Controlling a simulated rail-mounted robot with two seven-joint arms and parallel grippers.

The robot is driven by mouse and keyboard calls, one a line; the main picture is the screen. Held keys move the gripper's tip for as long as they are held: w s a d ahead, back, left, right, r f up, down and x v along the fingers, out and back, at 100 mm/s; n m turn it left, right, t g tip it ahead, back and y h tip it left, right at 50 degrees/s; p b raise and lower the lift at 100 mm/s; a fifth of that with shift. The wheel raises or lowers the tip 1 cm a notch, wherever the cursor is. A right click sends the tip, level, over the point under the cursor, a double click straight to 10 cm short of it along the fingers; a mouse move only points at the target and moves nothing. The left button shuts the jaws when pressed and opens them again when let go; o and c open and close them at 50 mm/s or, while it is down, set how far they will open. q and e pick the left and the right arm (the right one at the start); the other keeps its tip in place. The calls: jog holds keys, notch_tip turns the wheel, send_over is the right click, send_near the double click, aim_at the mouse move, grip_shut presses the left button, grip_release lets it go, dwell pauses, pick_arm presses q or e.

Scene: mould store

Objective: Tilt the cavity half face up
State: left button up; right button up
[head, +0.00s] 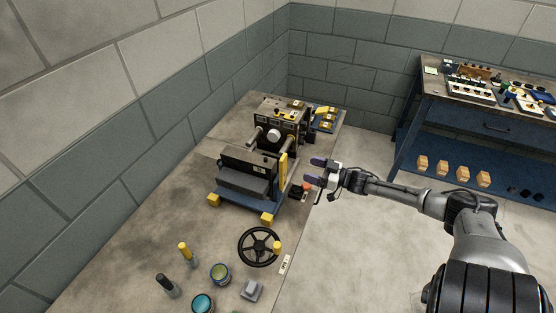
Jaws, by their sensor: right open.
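A mould stands on the bench in two dark blocks. The front block, which looks like the cavity half (243,184), sits upright on a blue cradle (262,208) with yellow feet. A yellow bar (283,168) stands at its right side. The rear block (282,118) stands behind it, with light pins between the two. A black handwheel (245,258) with a yellow knob lies in front of the cradle. My right gripper (319,172) is open and empty, just right of the cradle and apart from it, its fingers pointing left. My left gripper is out of view.
A small red-topped item (306,187) sits by the bench edge near my right gripper. Tins (220,273), a yellow-topped bottle (187,254) and a grey block (252,290) stand at the front. A blue-framed workbench (490,124) stands at right. The floor between is clear.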

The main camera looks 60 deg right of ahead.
aim_at(285, 161)
jog(key=w, duration=0.3)
jog(key=w+a+b, duration=0.1)
jog(key=w, duration=0.3)
jog(key=w+a+b, duration=0.1)
jog(key=w, duration=0.2)
jog(key=shift+w, duration=0.25)
jog(key=shift+w+a+b, duration=0.2)
jog(key=shift+w+b, duration=0.15)
jog(key=shift+w, duration=0.8)
jog(key=shift+c, duration=0.4)
jog(key=c, duration=1.2)
